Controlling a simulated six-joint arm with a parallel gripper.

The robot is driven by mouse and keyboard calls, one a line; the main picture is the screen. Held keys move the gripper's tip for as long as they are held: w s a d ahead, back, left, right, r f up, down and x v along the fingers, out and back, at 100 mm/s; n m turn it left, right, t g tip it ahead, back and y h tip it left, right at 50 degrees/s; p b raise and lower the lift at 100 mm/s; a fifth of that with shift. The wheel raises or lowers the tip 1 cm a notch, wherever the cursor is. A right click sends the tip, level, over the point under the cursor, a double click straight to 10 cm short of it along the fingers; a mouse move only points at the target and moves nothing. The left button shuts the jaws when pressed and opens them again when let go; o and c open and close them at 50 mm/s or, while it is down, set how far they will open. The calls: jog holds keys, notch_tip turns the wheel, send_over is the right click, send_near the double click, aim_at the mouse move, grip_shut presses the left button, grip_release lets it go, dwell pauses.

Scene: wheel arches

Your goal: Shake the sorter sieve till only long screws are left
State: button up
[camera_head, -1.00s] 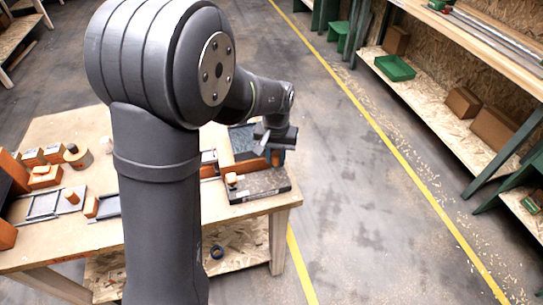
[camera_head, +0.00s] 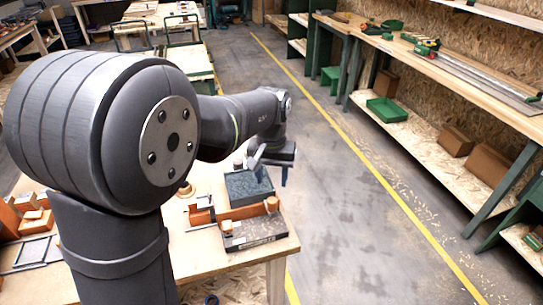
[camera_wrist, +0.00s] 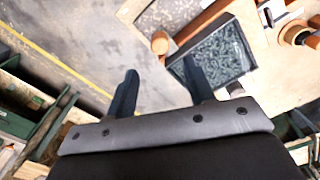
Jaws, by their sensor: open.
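The sieve looks like a dark square tray (camera_head: 248,186) with a mottled, speckled inside; it stands on the workbench behind an orange-brown wooden wall (camera_head: 240,211). It also shows in the wrist view (camera_wrist: 236,48), where many small pale bits lie in it, too small to tell long screws from short. My gripper (camera_head: 268,172) is open and empty, above and at the right edge of the sieve. In the wrist view its two fingers (camera_wrist: 160,68) are spread apart, the right finger overlapping the sieve's near left corner and the left one over the floor.
A grey speckled slab (camera_head: 254,233) lies at the bench's front right, with small wooden blocks (camera_head: 272,203) near it. A tape roll (camera_head: 186,189) lies behind on the bench (camera_head: 215,265). The floor to the right is free up to the shelves with a green bin (camera_head: 387,110).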

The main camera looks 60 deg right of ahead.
notch_tip(320, 180, up, 7)
send_over(272, 200)
jog(key=shift+a+r, duration=0.1)
notch_tip(272, 200, down, 18)
jog(key=shift+r, duration=0.15)
dwell(0.8)
